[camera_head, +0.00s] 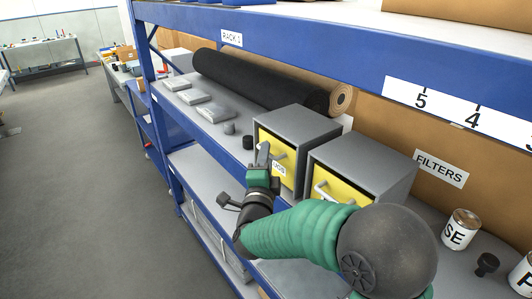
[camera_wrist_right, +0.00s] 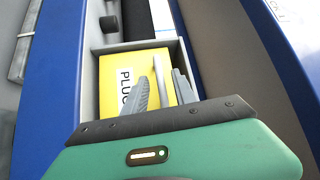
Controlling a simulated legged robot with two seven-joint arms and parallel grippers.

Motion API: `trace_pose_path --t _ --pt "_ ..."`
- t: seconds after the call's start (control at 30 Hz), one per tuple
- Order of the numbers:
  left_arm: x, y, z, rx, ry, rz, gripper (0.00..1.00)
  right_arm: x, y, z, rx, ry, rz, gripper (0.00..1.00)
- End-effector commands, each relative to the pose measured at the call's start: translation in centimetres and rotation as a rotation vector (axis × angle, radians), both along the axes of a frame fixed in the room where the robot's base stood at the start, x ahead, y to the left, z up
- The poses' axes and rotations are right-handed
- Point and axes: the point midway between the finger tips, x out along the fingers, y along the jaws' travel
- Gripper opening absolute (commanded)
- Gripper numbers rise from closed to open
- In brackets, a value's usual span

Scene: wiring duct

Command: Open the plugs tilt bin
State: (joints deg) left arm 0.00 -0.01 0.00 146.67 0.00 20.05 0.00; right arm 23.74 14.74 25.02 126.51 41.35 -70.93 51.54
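The plugs tilt bin is a grey box (camera_head: 300,125) with a yellow front (camera_head: 268,138), on the blue rack's shelf. Its front looks upright within the grey frame. The right wrist view shows the yellow front (camera_wrist_right: 115,75) with letters reading "PLUG", partly covered by a finger. A pale bar handle (camera_wrist_right: 159,76) stands on that front. My right gripper (camera_head: 264,158) is at the bin's front; in the right wrist view its two grey fingers (camera_wrist_right: 162,84) are apart, with the handle appearing between them. Whether they touch it cannot be told. My left gripper is not in view.
A second grey bin (camera_head: 365,160) with a yellow front stands close to the right. Flat packets (camera_head: 215,109), a black roll (camera_head: 260,80) and small dark knobs (camera_head: 247,142) lie to the left. Cans (camera_head: 461,228) stand at the right. A blue shelf beam runs above.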

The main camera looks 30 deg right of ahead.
Motion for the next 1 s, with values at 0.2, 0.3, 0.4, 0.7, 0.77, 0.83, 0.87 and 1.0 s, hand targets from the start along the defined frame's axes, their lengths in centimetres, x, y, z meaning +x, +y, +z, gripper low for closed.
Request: trace_pose_path --t 0.2,0.3,0.4,0.7,0.77,0.83,0.87,1.0 --pt "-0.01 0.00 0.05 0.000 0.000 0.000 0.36 0.36 -0.25 -0.01 0.000 0.000 0.000 0.33" --pt "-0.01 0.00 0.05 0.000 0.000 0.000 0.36 0.34 -0.24 0.00 0.000 0.000 0.000 0.30" --pt "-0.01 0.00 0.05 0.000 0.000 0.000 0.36 0.31 -0.22 0.02 0.000 0.000 0.000 0.17" --pt "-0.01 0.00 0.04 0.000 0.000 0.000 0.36 0.30 -0.23 -0.05 0.001 0.002 0.000 0.00" --pt "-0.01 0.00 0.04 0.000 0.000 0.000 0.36 0.29 -0.23 -0.07 0.001 0.002 0.000 0.00" --pt "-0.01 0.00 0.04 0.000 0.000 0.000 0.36 0.30 -0.24 -0.10 0.001 0.002 0.000 0.00" --pt "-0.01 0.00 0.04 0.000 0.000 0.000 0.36 0.30 -0.24 -0.10 0.001 0.003 -0.001 0.00" --pt "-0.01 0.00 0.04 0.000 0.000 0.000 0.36 0.29 -0.25 -0.14 0.001 0.003 -0.001 0.00"
